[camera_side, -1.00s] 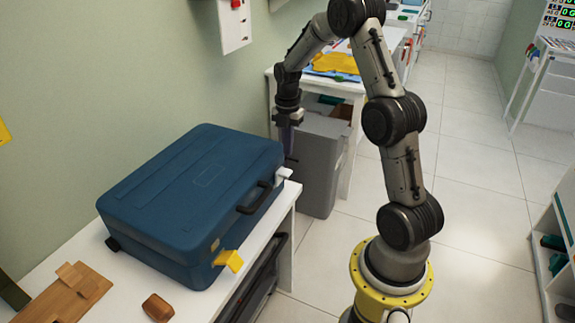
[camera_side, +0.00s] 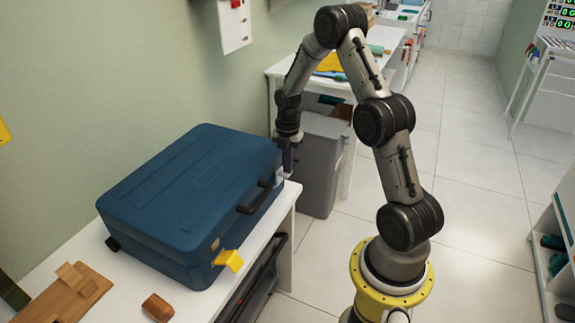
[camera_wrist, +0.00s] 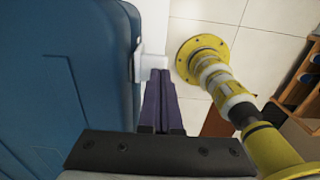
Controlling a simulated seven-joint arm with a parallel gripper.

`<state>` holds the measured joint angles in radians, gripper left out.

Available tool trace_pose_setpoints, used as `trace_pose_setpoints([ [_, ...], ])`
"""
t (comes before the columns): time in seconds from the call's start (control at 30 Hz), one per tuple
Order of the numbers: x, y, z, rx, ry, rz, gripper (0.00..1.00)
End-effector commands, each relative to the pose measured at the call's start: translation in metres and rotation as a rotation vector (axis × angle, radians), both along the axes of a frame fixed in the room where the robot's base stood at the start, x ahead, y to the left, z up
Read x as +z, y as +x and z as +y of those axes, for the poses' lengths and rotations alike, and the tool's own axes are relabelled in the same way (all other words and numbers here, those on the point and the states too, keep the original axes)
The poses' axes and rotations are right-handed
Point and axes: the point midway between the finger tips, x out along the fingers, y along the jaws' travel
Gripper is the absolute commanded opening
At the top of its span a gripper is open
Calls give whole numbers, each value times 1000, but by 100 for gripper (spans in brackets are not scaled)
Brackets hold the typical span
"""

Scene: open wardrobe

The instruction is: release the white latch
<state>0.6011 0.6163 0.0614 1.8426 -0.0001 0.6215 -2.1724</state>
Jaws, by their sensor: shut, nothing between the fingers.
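A blue suitcase (camera_side: 195,190) lies flat on the white bench. It also fills the left of the wrist view (camera_wrist: 60,80). The white latch (camera_wrist: 139,66) is on the suitcase's edge, at its far-right corner in the side view and partly hidden there by my fingers. My gripper (camera_side: 287,165) points down beside that corner. Its purple fingers (camera_wrist: 160,74) are shut and empty, with their tips right beside the latch; I cannot tell whether they touch it. A yellow latch (camera_side: 229,260) sticks out from the near corner.
A black handle (camera_side: 255,198) lies between the latches. Wooden pieces (camera_side: 75,288) and a brown block (camera_side: 158,307) lie on the bench (camera_side: 190,308) at the front. A grey bin (camera_side: 318,165) stands behind my gripper. The floor to the right is open.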

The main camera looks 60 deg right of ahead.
Motion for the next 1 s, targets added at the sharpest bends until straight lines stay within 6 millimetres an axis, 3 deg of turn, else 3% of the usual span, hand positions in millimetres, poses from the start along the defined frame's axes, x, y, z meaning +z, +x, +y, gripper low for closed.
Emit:
trace_pose_setpoints([
  [0.57, -4, -10, 0, -1, 0, 0, 0],
  [1.0, -22, -34, 0, -2, 0, 1, 0],
])
